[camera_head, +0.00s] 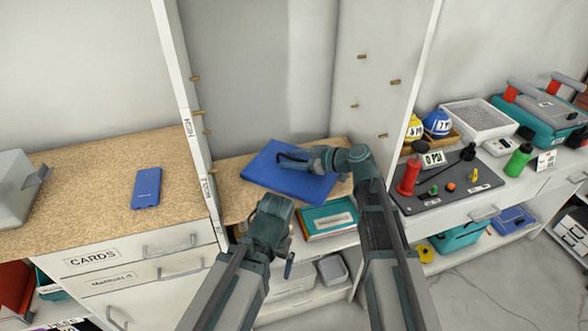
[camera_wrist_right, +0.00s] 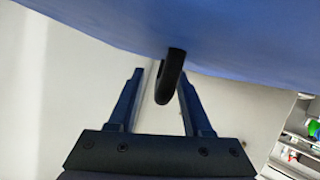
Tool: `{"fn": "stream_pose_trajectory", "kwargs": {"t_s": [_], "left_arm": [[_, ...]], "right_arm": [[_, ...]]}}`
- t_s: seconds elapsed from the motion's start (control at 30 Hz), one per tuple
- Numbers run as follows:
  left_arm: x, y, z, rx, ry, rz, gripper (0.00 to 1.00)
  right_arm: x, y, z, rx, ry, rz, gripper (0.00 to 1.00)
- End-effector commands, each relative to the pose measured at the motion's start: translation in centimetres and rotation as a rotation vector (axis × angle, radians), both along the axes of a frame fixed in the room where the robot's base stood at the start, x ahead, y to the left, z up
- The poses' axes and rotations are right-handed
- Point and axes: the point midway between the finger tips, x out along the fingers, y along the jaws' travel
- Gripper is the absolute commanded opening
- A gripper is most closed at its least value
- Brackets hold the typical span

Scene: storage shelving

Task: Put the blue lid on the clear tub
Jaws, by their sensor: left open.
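A flat blue panel, apparently the blue lid (camera_head: 270,177), is over the wooden shelf in the middle bay, its front corner near the shelf's front edge. I cannot identify the clear tub; greyish bins (camera_head: 333,271) stand below.
A blue box (camera_head: 146,188) lies on the left wooden counter (camera_head: 90,190). White uprights (camera_head: 188,110) with brass pegs bound the middle bay. A teal book or box (camera_head: 328,220) sits under the shelf front. The right counter holds a dark tool mat (camera_head: 436,197), bottles and a wire basket (camera_head: 480,120).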

Motion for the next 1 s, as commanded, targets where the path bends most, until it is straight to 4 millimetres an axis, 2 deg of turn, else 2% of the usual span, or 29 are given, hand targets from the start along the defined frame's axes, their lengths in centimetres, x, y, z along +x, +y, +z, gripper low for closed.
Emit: {"fn": "stream_pose_trajectory", "kwargs": {"t_s": [0.03,0.27,0.77,1.0], "left_arm": [[0.0,0.0,0.0,0.0,0.0,0.0,1.0],[0.0,0.0,0.0,0.0,0.0,0.0,1.0],[0.0,0.0,0.1,0.0,0.0,0.0,1.0],[0.0,0.0,1.2,0.0,0.0,0.0,1.0]], "right_arm": [[0.0,0.0,0.0,0.0,0.0,0.0,0.42],[0.0,0.0,0.0,0.0,0.0,0.0,0.01],[0.0,0.0,0.1,0.001,0.0,0.0,0.0],[0.0,0.0,1.2,0.001,0.0,0.0,0.0]]}}
